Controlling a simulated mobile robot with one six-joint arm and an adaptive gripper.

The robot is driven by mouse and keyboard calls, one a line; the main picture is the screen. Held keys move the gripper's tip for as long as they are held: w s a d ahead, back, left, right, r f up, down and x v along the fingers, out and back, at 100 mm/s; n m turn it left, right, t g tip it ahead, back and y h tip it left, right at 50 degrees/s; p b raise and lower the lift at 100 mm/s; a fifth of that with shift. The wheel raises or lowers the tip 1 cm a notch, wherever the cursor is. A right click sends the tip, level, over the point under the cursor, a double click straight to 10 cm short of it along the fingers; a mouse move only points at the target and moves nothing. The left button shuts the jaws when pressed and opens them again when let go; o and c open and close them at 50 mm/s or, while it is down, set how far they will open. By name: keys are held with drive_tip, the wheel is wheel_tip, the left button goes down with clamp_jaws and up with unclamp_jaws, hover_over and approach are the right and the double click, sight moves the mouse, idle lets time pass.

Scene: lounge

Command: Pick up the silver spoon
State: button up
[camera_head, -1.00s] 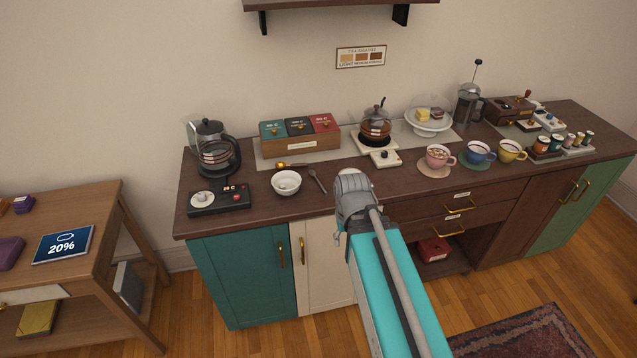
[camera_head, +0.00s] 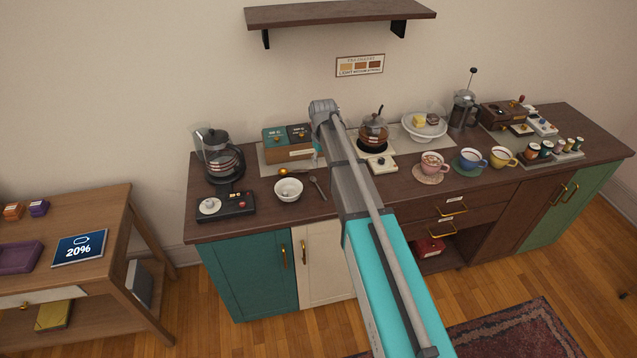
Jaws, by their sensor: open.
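The silver spoon (camera_head: 318,187) lies flat on the dark wooden counter, just right of a white bowl (camera_head: 288,190). Its handle points toward the counter's front edge. My arm reaches over the counter just right of the spoon. My gripper (camera_head: 317,156) shows only as a small part at the left side of the arm, above and behind the spoon in the picture. It is open and apart from the spoon. Most of the gripper is hidden by my arm.
A coffee maker (camera_head: 219,158) and a black control panel (camera_head: 226,205) stand left of the bowl. Behind are a box of packets (camera_head: 287,154) and a small gold-ended item (camera_head: 284,171). A shelf (camera_head: 340,12) hangs above.

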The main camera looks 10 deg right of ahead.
drive_tip(key=shift+w+a+r, duration=0.1)
drive_tip(key=shift+w+r, duration=0.1)
drive_tip(key=shift+w, duration=0.35)
drive_tip(key=shift+f, duration=0.2)
drive_tip(key=b, duration=0.9)
hover_over(321, 191)
drive_tip(key=f, duration=0.8)
drive_tip(key=shift+w+f, duration=0.15)
drive_tip(key=shift+w, duration=0.2)
drive_tip(key=f+b, duration=0.3)
drive_tip(key=shift+s+f, duration=0.15)
drive_tip(key=shift+s, duration=0.1)
drive_tip(key=shift+f+b, duration=0.95)
clamp_jaws()
